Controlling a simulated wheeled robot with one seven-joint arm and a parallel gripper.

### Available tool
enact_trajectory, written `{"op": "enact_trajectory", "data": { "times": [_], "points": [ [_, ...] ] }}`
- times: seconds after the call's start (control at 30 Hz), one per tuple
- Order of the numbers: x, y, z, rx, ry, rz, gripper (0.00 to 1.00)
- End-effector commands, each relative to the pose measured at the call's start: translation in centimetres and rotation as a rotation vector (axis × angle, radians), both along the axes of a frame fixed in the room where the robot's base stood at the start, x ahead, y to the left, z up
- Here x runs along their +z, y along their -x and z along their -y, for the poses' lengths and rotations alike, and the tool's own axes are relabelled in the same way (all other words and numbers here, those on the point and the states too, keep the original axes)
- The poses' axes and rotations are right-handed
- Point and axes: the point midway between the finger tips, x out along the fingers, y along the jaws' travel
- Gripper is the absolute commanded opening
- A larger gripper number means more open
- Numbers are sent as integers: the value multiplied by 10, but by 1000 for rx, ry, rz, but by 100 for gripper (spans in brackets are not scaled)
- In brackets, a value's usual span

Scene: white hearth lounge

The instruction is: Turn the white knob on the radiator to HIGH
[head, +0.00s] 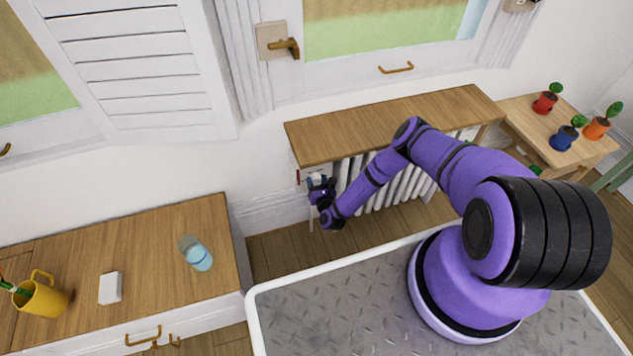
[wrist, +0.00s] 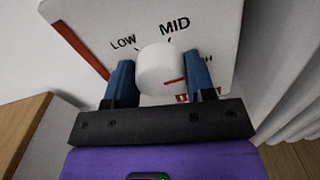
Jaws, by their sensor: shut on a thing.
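In the wrist view the white round knob (wrist: 158,66) sits on a pale dial plate (wrist: 205,25) marked LOW and MID. A third label at the right shows only its last letters, "GH" or "H", partly behind my right finger. A short red mark on the knob points right, toward the side of that third label. The blue fingers of my gripper (wrist: 162,84) are on both sides of the knob, shut on it. In the head view my gripper (head: 320,186) is at the left end of the white radiator (head: 392,190). The knob cannot be made out there.
A wooden shelf (head: 390,122) lies above the radiator, just over my forearm. A wooden cabinet (head: 130,245) with a glass (head: 197,254), a white block (head: 110,288) and a yellow mug (head: 41,298) is at the left. A side table (head: 530,120) holds small potted plants.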

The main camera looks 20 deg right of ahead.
Motion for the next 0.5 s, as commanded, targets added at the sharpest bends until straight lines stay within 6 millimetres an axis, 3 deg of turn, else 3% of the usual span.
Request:
{"op": "enact_trajectory", "data": {
  "times": [0.5],
  "points": [
    [-2,2,0,1,-244,-4,26]
  ]
}}
